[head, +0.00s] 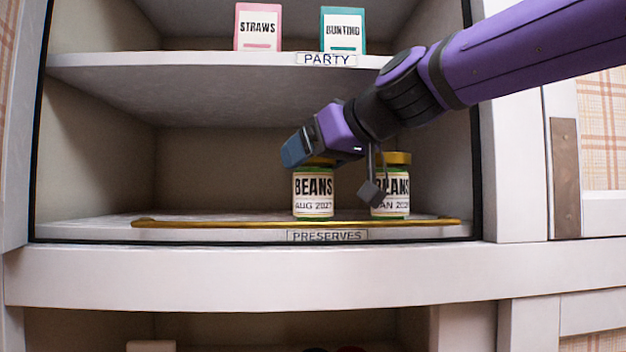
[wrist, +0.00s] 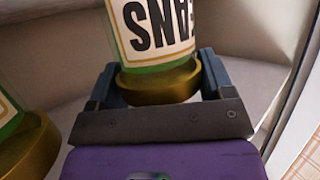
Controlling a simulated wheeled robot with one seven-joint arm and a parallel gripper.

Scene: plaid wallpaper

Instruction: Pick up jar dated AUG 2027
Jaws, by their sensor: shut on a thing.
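The jar labelled BEANS, AUG 2027 (head: 313,193) has a gold lid and green contents. It stands upright at the front of the PRESERVES shelf (head: 90,230). My gripper (head: 308,150) comes down over it from the upper right and is shut on its lid, which is mostly hidden in the head view. In the wrist view the jar (wrist: 152,30) appears upside down, with its gold lid between the two fingers (wrist: 160,82). I cannot tell whether its base is clear of the shelf.
A second BEANS jar (head: 403,185), dated JAN with its year partly covered, stands close on the right. It also shows at the wrist view's left edge (wrist: 25,150). A gold rail (head: 220,224) runs along the shelf front. STRAWS (head: 258,27) and BUNTING (head: 343,30) boxes stand on the PARTY shelf above. The left shelf is clear.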

